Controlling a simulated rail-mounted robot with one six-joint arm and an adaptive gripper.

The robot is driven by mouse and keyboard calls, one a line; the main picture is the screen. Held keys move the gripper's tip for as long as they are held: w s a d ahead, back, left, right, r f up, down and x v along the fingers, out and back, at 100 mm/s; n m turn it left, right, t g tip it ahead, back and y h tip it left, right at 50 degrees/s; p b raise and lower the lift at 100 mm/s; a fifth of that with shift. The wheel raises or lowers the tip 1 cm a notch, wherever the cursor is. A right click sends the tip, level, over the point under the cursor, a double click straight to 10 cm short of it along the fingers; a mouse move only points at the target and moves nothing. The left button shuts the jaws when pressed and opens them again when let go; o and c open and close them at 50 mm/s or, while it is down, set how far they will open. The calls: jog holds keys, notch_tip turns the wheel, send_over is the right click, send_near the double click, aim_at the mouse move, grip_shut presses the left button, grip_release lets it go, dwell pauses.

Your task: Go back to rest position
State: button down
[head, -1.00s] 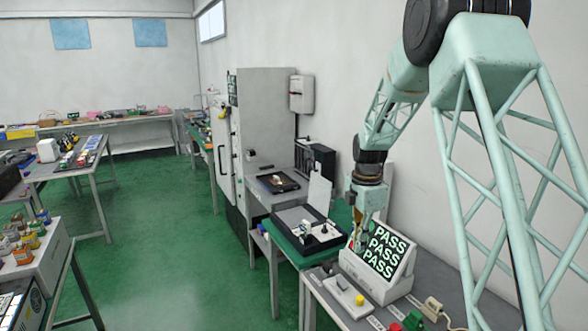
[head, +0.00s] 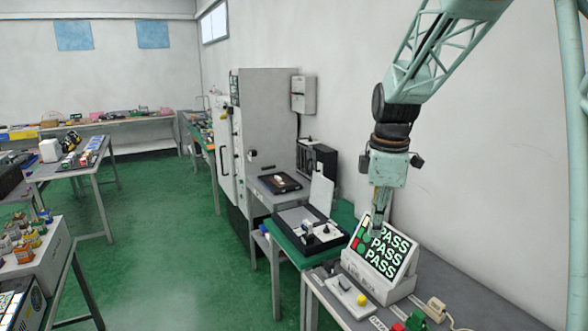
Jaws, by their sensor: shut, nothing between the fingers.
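My arm comes down from the upper right.
A grey bench (head: 456,299) holds the display, a white box with a yellow button (head: 350,297) and a beige handset (head: 437,308). An open case (head: 307,230) stands on a green table to the left. A tall grey cabinet (head: 268,130) stands behind. The green floor (head: 165,250) is clear.

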jog(key=s+r+m+t+b, duration=0.1)
jog(key=s+r+m, duration=0.35)
jog(key=s, duration=0.65)
jog(key=s+r+m+b, duration=0.1)
jog(key=s+r+m, duration=0.3)
jog(key=s, duration=0.7)
jog(key=s+f+m+t+b, duration=0.1)
jog(key=s+m, duration=0.6)
jog(key=s, duration=1.4)
jog(key=shift+s+a+f+t+b, duration=0.2)
jog(key=shift+a+f+t+b, duration=0.1)
jog(key=shift+f, duration=0.2)
jog(key=c, duration=3.3)
grip_release()
jog(key=shift+c, duration=0.2)
